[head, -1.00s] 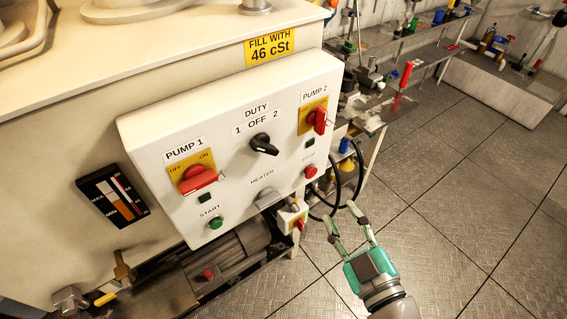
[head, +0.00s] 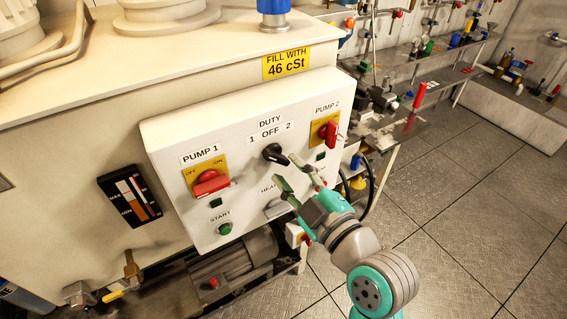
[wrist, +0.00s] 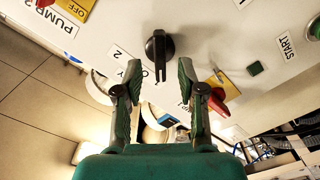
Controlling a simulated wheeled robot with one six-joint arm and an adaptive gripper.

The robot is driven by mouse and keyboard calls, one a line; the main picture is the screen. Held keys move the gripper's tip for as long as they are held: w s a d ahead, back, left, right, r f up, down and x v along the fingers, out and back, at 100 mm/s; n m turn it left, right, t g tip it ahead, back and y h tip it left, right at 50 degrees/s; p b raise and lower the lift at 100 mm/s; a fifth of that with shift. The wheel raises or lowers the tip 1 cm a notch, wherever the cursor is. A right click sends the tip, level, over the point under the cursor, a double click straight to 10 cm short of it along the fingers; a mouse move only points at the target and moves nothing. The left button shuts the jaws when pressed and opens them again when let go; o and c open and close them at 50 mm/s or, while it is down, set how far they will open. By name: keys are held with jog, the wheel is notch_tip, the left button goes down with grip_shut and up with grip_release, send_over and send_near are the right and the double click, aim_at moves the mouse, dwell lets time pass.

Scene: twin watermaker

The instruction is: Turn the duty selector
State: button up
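The duty selector (head: 273,152) is a black knob on the white control panel (head: 163,139), under the labels "DUTY" and "1 OFF 2". In the head view its handle points down and right. My gripper (head: 294,173) is open just below and right of the knob, fingers towards the panel. In the wrist view the selector (wrist: 159,50) shows ahead, between the lines of the two fingers of my gripper (wrist: 156,75). The gripper appears empty, and I see no finger closed on the knob. The arm hides the panel's lower right part.
Red switches on yellow plates, PUMP 1 (head: 211,183) and PUMP 2 (head: 330,131), flank the selector. A green start button (head: 225,228) sits low on the panel. A motor (head: 232,262) lies below. Open floor (head: 450,180) is to the right.

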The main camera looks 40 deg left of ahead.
aim_at(281, 162)
jog(key=shift+x, duration=1.55)
grip_shut()
